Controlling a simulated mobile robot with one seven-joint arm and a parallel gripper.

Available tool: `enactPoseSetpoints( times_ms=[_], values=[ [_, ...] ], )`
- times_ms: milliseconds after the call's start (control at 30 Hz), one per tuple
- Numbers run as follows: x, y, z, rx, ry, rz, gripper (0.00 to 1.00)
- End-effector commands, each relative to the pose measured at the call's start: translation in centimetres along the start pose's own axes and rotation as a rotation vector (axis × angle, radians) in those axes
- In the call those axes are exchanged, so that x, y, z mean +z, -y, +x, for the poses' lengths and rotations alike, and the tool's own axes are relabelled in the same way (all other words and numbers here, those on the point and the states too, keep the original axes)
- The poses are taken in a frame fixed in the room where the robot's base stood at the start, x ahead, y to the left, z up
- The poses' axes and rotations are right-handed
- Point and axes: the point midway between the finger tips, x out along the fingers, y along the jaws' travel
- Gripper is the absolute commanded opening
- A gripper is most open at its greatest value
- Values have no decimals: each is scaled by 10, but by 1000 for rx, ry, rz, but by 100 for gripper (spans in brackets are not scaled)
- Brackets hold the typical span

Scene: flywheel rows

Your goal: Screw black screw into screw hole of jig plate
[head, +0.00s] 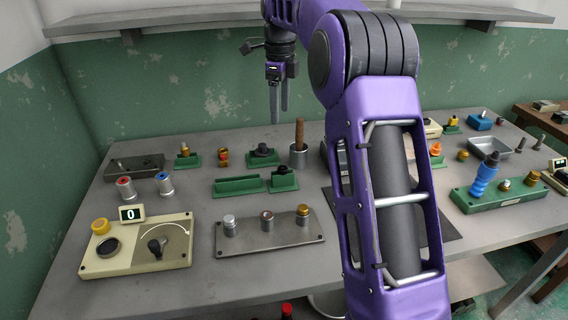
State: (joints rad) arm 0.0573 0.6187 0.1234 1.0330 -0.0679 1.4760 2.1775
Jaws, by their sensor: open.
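My gripper (279,112) hangs above the back of the table, fingers pointing down with a narrow gap between them and nothing visible in it. Two black-topped pieces that could be the black screw sit in green holders: one at the back (263,151), one a little nearer (283,170). Both are below my gripper and apart from it. A grey metal plate (248,242), possibly the jig plate, lies at the front middle. It carries a silver, a dark-topped and a brass-topped cylinder. Its screw hole cannot be made out.
A cream panel (110,262) with a dial and a display reading 0 lies front left. A wooden-handled tool stands in a metal cup (298,158). My arm hides part of the table.

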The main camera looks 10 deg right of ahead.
Motion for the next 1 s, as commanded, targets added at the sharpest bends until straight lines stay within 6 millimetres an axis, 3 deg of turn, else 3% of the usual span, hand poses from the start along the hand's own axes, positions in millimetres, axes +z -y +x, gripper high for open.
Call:
enactPoseSetpoints(
  times_ms=[167,600,1000],
  values=[
    [-7,2,20,16,-17,34,72],
    [-8,1,111,15,-15,30,72],
    [-6,1,141,15,-14,30,72]
  ],
)
